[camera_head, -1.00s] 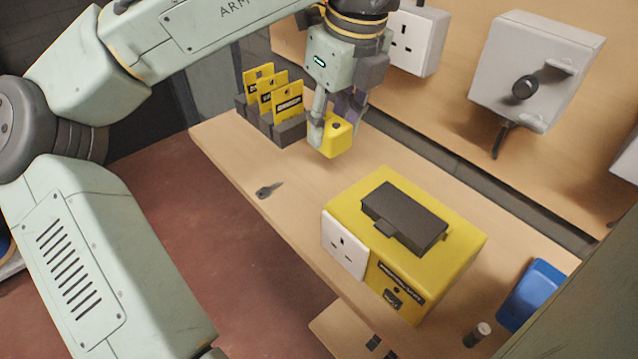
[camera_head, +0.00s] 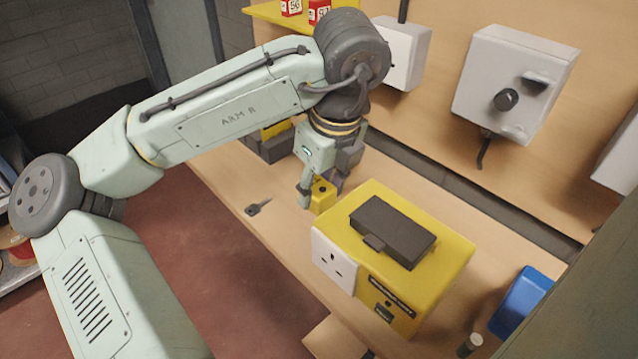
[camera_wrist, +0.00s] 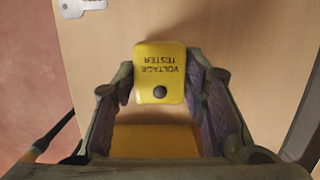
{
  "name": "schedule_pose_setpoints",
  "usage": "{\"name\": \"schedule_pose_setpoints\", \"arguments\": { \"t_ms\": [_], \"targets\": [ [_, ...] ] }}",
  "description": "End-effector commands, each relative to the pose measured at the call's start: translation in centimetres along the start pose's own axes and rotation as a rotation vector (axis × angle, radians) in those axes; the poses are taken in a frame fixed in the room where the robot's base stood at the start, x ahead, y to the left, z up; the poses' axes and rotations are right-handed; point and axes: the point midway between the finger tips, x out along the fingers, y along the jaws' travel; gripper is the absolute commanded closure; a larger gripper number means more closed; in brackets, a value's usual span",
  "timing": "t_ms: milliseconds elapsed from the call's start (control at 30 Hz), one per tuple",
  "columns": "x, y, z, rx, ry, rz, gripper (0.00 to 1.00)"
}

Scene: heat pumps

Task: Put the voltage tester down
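The voltage tester (camera_head: 322,195) is a small yellow block with a dark round button. It is low at the bench top (camera_head: 225,180), to the left of the large yellow box; I cannot tell whether it touches the wood. My gripper (camera_head: 320,188) points down with a finger on each side of the tester. The tester's underside is hidden.
The yellow box (camera_head: 430,285) with a socket and black lid stands close at right. Black holders (camera_head: 275,148) are behind my gripper. A blue container (camera_head: 522,300) is at far right. Grey units hang on the back panel.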

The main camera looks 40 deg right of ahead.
Motion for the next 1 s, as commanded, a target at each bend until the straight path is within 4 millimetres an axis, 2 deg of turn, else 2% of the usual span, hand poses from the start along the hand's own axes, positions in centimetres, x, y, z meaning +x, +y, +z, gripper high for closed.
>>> {"name": "schedule_pose_setpoints", "arguments": {
  "t_ms": [200,567,767,1000],
  "targets": [
    [0.0,0.0,0.0,0.0,0.0,0.0,0.44],
    [-0.4,0.0,0.1,-0.001,-0.001,0.0,0.44],
    [-3.5,0.0,0.1,-0.002,-0.005,-0.002,0.44],
    [-8.6,0.0,0.1,-0.004,-0.005,-0.001,0.44]
  ]
}}
